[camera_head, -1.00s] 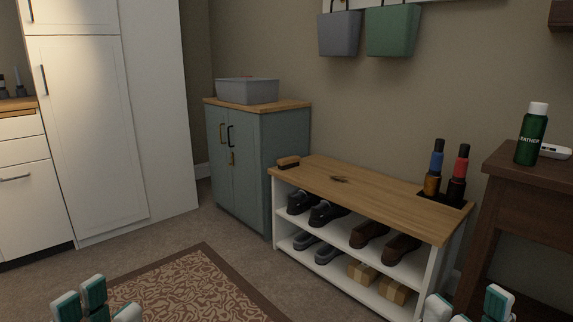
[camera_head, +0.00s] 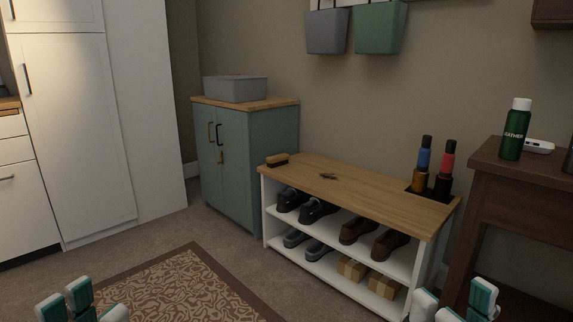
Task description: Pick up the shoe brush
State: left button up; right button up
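The shoe brush (camera_head: 277,160), with a brown wooden back and dark bristles, lies on the far left corner of the wooden top of the white shoe bench (camera_head: 375,191). My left gripper (camera_head: 66,300) shows at the bottom left, over the floor, with its fingers spread and nothing between them. My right gripper (camera_head: 453,300) shows at the bottom right, in front of the bench's right end, also with its fingers spread and empty. Both are far from the brush. The lower parts of both grippers are cut off by the frame edge.
A dark smudge (camera_head: 328,176) marks the bench top. Bottles stand in a dark tray (camera_head: 416,189) at its right end. A blue-grey cabinet (camera_head: 254,160) adjoins the left; a dark wooden table (camera_head: 487,168) stands right. A patterned rug (camera_head: 178,291) covers open floor.

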aim_at(273, 162)
jog(key=i+z, duration=0.1)
jog(key=i, duration=0.5)
jog(key=i+z, duration=0.1)
jog(key=i, duration=0.5)
jog(key=i+z, duration=0.15)
jog(key=i, duration=0.45)
jog(key=i+j+z, duration=0.1)
jog(key=i, duration=0.5)
jog(key=i+j+z, duration=0.1)
jog(key=i, duration=0.5)
